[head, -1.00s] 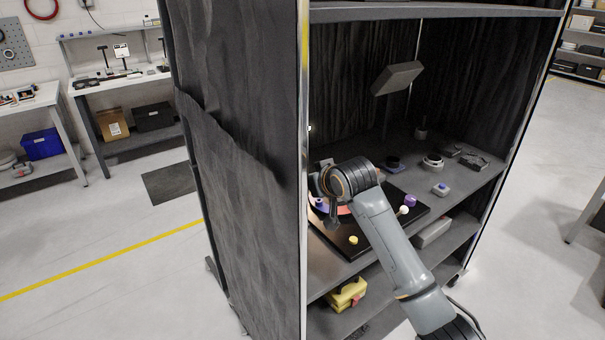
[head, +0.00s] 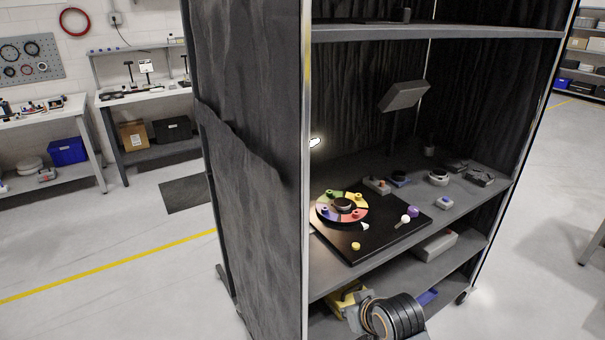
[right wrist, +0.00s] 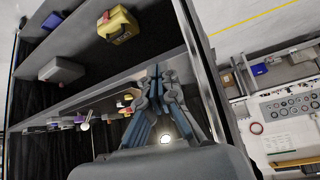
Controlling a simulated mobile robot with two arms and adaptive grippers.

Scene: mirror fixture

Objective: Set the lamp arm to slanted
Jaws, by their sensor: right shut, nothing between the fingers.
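A small lit lamp head (head: 315,142) shows beside the front left post of the shelf unit, above the middle shelf. Its arm is mostly hidden behind the post and dark side cloth, so I cannot tell its tilt. A bright spot that looks like the lamp (right wrist: 166,138) shows beyond my right gripper in the right wrist view. My right gripper (right wrist: 158,74) is shut and empty, apart from the lamp. In the head view, my right wrist is low, in front of the lower shelf, with its fingers hard to make out. My left gripper is out of view.
A black board (head: 385,235) on the middle shelf carries a coloured dial (head: 343,205), a white knob and a yellow knob. A tilted dark panel (head: 404,95) stands behind. A yellow box (right wrist: 118,25) sits on the lower shelf. The post and side cloth (head: 250,190) bound the left.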

